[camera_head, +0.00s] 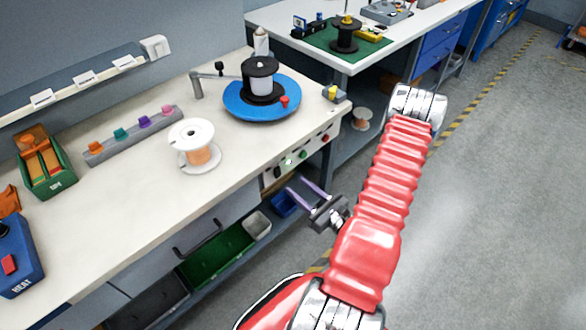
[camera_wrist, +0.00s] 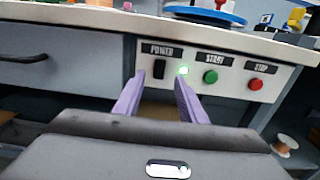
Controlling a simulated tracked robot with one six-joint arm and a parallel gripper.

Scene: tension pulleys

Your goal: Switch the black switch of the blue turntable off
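The blue turntable (camera_head: 240,104) sits on the white workbench with a black spool (camera_head: 261,68) on it. The control panel is on the bench front below it. In the wrist view, the black switch (camera_wrist: 159,69) sits under a POWER label, beside a lit green-white lamp (camera_wrist: 183,70). It also shows small in the head view (camera_head: 277,173). My gripper (camera_head: 302,188) is in front of the panel; its purple fingers (camera_wrist: 158,98) are apart with nothing between them. The fingertips appear just below the switch and lamp; I cannot tell whether they touch the panel.
A green START button (camera_wrist: 210,77) and red STOP button (camera_wrist: 255,84) are right of the lamp. A white spool with copper wire (camera_head: 198,150) stands on the bench. A drawer handle (camera_head: 197,240) and bins (camera_head: 217,252) are below. Open floor lies to the right.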

